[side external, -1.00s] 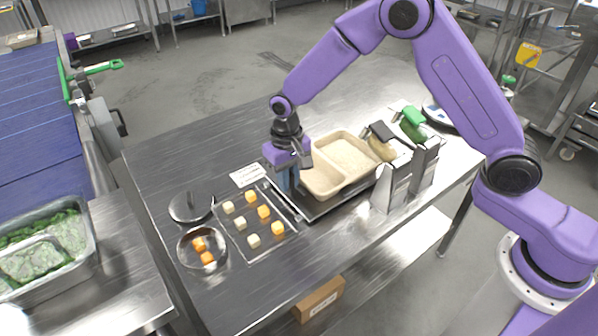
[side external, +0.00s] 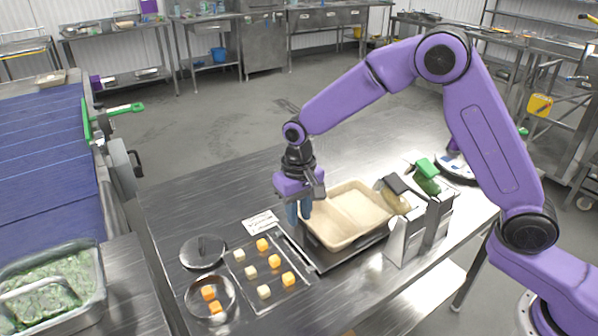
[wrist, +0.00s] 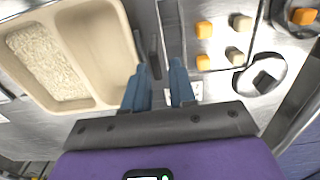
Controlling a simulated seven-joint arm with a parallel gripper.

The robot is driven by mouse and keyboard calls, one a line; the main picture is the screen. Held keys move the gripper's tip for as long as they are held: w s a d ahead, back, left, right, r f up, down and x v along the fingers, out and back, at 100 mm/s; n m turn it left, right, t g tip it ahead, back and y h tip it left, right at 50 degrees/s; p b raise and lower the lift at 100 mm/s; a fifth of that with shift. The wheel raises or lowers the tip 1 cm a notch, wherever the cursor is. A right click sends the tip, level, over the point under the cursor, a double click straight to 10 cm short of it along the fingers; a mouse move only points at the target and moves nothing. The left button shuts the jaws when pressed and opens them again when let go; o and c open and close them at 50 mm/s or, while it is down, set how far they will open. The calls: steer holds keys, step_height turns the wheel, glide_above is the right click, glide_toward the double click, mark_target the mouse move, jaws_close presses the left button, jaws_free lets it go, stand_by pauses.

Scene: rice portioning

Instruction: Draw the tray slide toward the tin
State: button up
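The tray slide is a dark flat carrier (side external: 331,264) under a beige two-compartment tray (side external: 347,242), with its long edge beside the cube mat. In the wrist view, the tray (wrist: 128,60) holds rice in its far compartment and the near one is empty. A round metal tin (side external: 190,310) with orange cubes stands at the left; it also shows at the top right in the wrist view (wrist: 283,28). My gripper (side external: 299,220) points down at the slide's left end. Its blue fingers (wrist: 160,66) are apart, with nothing visible held between them; contact with the slide is hidden.
A clear mat with several orange and pale cubes (side external: 275,261) lies between slide and tin. A dark round lid (side external: 203,252) lies behind the tin. A white label (side external: 260,222) lies near my gripper. Upright metal holders (side external: 406,238) stand right of the tray. Table behind is clear.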

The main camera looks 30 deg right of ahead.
step_height(320, 180, up, 12)
stand_by(0.4)
stand_by(0.3)
steer(key=s+d+f+n, duration=0.1)
steer(key=s+d+n, duration=0.3)
steer(key=s, duration=0.6)
steer(key=s+d+f+n, duration=0.1)
steer(key=s+d+n, duration=0.3)
steer(key=s, duration=0.7)
steer(key=s+d+f+n, duration=0.1)
steer(key=s+d+n, duration=0.3)
steer(key=s+d, duration=0.3)
steer(key=s, duration=0.4)
steer(key=shift+n, duration=0.3)
